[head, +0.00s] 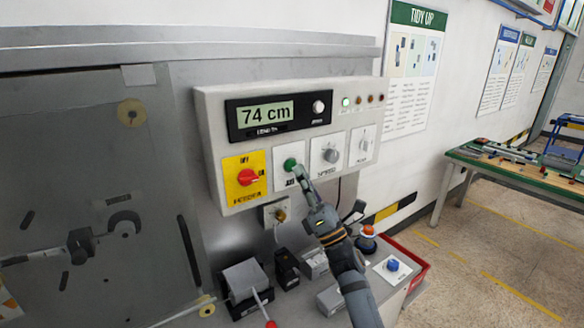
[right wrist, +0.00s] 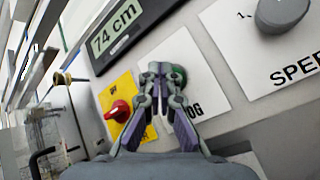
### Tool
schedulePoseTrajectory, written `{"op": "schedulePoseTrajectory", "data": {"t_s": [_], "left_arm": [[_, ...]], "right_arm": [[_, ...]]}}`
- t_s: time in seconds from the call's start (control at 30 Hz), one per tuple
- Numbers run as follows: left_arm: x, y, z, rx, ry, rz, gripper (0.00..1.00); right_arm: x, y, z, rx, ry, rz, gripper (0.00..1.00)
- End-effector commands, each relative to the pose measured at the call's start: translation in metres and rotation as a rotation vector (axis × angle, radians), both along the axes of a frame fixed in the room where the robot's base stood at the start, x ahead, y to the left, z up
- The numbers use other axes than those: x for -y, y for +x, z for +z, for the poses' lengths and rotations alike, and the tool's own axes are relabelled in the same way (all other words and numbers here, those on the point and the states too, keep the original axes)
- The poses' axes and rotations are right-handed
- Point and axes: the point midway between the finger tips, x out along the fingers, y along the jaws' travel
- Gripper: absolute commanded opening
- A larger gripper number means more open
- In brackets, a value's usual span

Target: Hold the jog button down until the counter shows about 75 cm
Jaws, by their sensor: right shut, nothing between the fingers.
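The counter (head: 266,114) on the grey control panel reads 74 cm in the head view, and its display (right wrist: 116,27) also reads 74 cm in the right wrist view. The green jog button (head: 290,164) sits below it on a white plate. My right gripper (head: 297,172) is shut and empty, with its fingertips at the button. In the right wrist view the fingertips (right wrist: 165,72) cover most of the button (right wrist: 180,75); only a green edge shows. I cannot tell how far the button is pressed. My left gripper is not in view.
A red heater knob (head: 248,177) on a yellow plate is left of the jog button. A grey speed knob (head: 331,155) is to its right. Below the panel are black boxes, a blue button (head: 392,264) and a red tray (head: 416,262). A green-topped table (head: 520,172) stands at right.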

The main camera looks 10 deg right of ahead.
Motion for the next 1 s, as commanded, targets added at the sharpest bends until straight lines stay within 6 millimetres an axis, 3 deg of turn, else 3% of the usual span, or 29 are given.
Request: {"op": "schedulePoseTrajectory", "data": {"t_s": [0.27,0.7,1.0], "left_arm": [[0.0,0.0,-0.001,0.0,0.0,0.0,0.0],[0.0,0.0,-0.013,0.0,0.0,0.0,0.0],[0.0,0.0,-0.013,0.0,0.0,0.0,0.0]], "right_arm": [[0.001,-0.002,0.0,0.0,0.0,0.0,0.0],[0.015,-0.041,-0.002,0.001,-0.001,0.0,0.0],[0.017,-0.047,0.0,0.001,0.001,0.001,0.0]]}}
